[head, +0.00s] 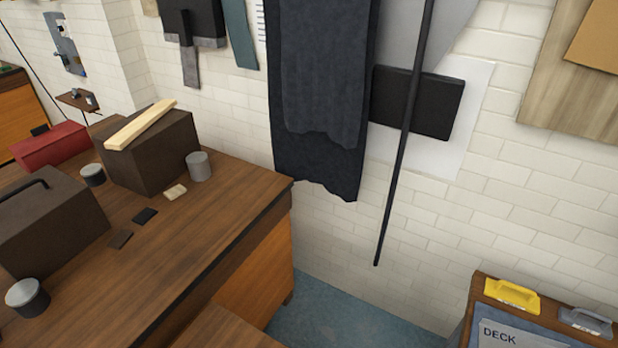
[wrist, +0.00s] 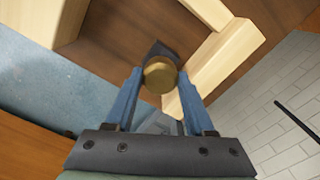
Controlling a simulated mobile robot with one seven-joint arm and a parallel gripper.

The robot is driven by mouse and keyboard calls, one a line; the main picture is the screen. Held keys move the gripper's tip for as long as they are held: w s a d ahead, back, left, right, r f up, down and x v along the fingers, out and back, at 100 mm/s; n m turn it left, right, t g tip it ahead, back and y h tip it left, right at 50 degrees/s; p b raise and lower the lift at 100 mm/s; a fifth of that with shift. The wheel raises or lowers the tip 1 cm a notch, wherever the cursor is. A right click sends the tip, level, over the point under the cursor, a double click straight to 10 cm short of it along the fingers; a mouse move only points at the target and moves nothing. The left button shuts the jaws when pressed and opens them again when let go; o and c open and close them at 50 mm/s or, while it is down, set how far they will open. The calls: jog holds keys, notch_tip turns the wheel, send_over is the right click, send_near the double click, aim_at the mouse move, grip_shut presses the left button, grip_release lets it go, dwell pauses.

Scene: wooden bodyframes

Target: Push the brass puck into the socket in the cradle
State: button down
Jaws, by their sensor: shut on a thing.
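In the wrist view, my gripper (wrist: 160,76) has its two blue fingers shut on the brass puck (wrist: 160,70), a round, dull gold disc held between the fingertips. A dark grey piece (wrist: 157,47) shows just behind the puck, partly hidden by it; I cannot tell whether it is the socket. A pale wooden bar (wrist: 228,58) runs close beside the right finger, which may belong to the cradle. I cannot tell whether the puck touches anything beyond the fingers. The head view shows neither my gripper nor the puck.
In the head view, a wooden workbench (head: 190,235) carries dark boxes, a red box (head: 52,148) and small tins. A dark cloth (head: 320,90) hangs on the white brick wall. A cabinet (head: 480,318) with a yellow-handled item stands at lower right. Blue floor (head: 340,315) between is clear.

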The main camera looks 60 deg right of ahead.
jog(key=shift+f+b, duration=1.1)
jog(key=shift+f, duration=0.55)
jog(key=shift+c, duration=0.9)
grip_release()
jog(key=shift+r, duration=0.1)
notch_tip(320, 180, up, 13)
dwell(0.4)
